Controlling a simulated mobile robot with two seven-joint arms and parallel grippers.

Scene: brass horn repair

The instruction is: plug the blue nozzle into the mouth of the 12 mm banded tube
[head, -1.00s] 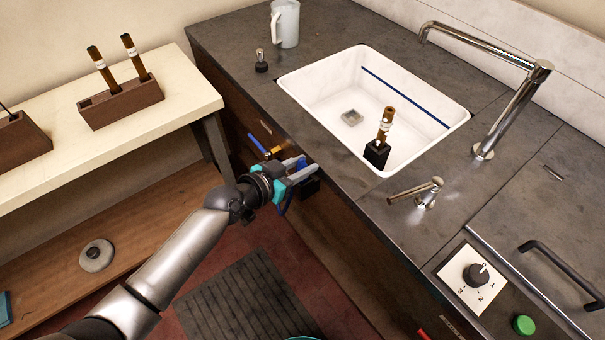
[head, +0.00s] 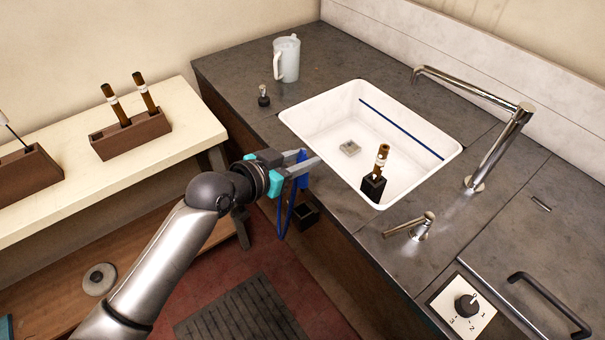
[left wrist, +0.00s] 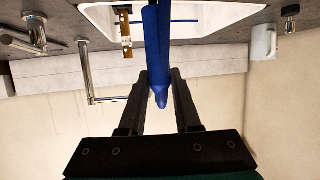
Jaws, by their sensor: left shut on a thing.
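My left gripper (head: 309,166) is shut on the blue nozzle (head: 303,171), in front of the counter's front edge. A blue hose (head: 286,212) hangs in a loop below it. In the left wrist view the nozzle (left wrist: 157,45) sits between the two fingers, its narrow tip toward the palm side of the picture. A brown tube (head: 382,158) with a pale band stands upright in a black block (head: 373,187) in the sink, apart from the nozzle. It also shows in the left wrist view (left wrist: 126,38). Its size marking is too small to read. My right gripper is out of view.
The white sink (head: 320,128) is set in the grey counter (head: 240,84). A chrome faucet (head: 500,140) and lever (head: 418,226) stand to its right. A white mug (head: 286,60) stands behind. A brown rack (head: 132,138) with two banded tubes is on the left bench. An open black holder (head: 304,214) is below my gripper.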

